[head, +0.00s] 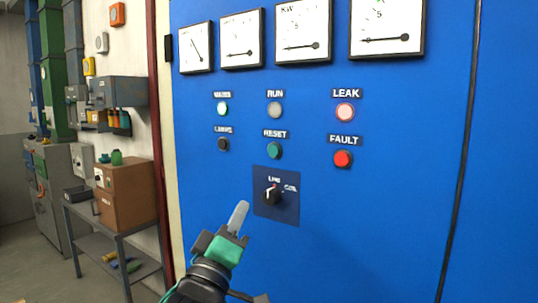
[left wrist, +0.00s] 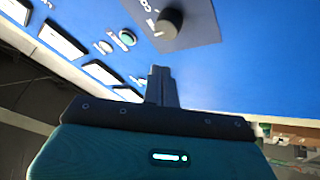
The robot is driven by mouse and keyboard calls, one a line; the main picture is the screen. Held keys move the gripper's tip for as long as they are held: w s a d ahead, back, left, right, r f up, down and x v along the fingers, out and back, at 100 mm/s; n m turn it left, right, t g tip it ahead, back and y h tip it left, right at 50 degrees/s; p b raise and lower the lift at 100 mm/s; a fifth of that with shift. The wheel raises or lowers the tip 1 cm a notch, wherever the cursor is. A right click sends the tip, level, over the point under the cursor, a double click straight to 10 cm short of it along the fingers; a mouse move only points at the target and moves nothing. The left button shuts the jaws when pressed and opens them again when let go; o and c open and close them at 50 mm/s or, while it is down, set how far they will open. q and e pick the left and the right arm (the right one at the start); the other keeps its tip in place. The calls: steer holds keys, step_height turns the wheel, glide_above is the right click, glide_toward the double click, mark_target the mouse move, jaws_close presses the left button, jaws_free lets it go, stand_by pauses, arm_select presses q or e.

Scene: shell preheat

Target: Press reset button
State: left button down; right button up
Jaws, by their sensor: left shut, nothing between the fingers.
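The reset button is a round green button (head: 274,151) under a RESET label, on a blue control panel (head: 400,220). It also shows in the left wrist view (left wrist: 127,38), above and left of the fingers. A black rotary knob (head: 272,194) on a dark plate sits below it. My left gripper (head: 238,217) is shut and empty, below and left of the knob in the head view, apart from the button. In the left wrist view its fingers (left wrist: 160,85) are together. My right gripper is not in view.
A red FAULT button (head: 342,159), a lit LEAK lamp (head: 345,113), a grey RUN lamp (head: 275,110) and a black button (head: 223,144) surround the reset button. Several gauges (head: 303,30) line the top. A bench (head: 110,235) with a brown box (head: 127,195) stands at left.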

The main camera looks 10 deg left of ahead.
mark_target(274, 150)
arm_select(q)
steer(key=s+r+n+t+h, duration=0.1)
steer(key=s+r+t, duration=0.2)
steer(key=r, duration=0.6)
steer(key=shift+s+d+r, duration=0.15)
steer(key=shift+s+r, duration=0.15)
steer(key=shift+s, duration=0.3)
steer(key=shift+w, duration=0.15)
steer(key=shift+w+d+b, duration=0.2)
steer(key=shift+w+d, duration=0.3)
steer(key=shift+w, duration=0.85)
steer(key=shift+w+d+b, duration=0.15)
steer(key=shift+w+d, duration=0.35)
steer(key=shift+w, duration=0.85)
steer(key=shift+w+d+b, duration=0.2)
steer(key=shift+w+d, duration=0.3)
steer(key=shift+w, duration=0.85)
steer(key=shift+w, duration=0.1)
steer(key=shift+w+d, duration=0.15)
steer(key=shift+w, duration=0.15)
